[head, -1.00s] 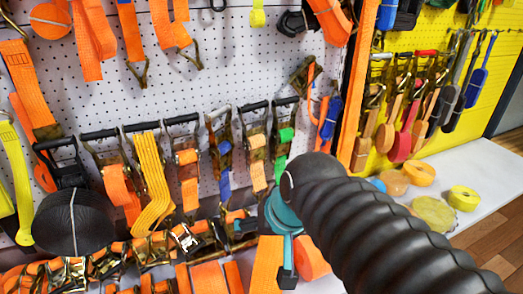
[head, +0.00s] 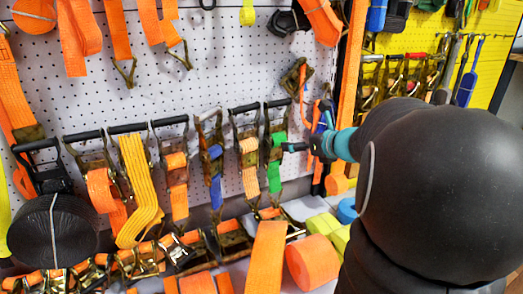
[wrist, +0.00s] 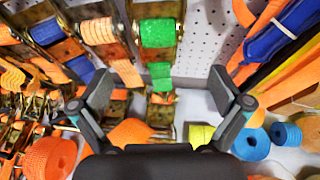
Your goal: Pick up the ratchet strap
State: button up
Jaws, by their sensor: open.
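Several ratchet straps hang in a row on the white pegboard. The green-webbed ratchet strap (head: 276,148) is at the right end of the row, and its green webbing also fills the upper middle of the wrist view (wrist: 158,33). My gripper (head: 300,147) is just right of it in the head view. In the wrist view my gripper (wrist: 159,82) has its two fingers spread wide, with nothing held between them. The green webbing appears beyond the gap between the fingertips. My arm hides part of the right side of the head view.
Orange-webbed (head: 249,155) and blue-webbed (head: 214,170) ratchets hang close to the left. A blue strap (wrist: 280,32) hangs near my right finger. Below are an orange roll (head: 312,262), a blue roll (wrist: 285,134) and several ratchets on the shelf. A yellow pegboard (head: 496,55) stands at right.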

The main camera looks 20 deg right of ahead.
aim_at(278, 131)
jog(key=b+x, duration=0.1)
jog(key=x, duration=1.1)
jog(key=shift+w+a+f, duration=0.1)
jog(key=shift+w+f, duration=0.1)
jog(key=shift+f, duration=0.1)
jog(key=shift+r, duration=0.15)
jog(key=c, duration=1.8)
jog(key=shift+r+p, duration=0.5)
jog(key=shift+r, duration=1.3)
jog(key=s+d, duration=0.1)
jog(key=s, duration=0.5)
jog(key=s+d, duration=0.1)
jog(key=s, duration=0.4)
jog(key=s+d, duration=0.1)
jog(key=s, duration=0.5)
jog(key=shift+s+d, duration=0.15)
jog(key=shift+s, duration=0.25)
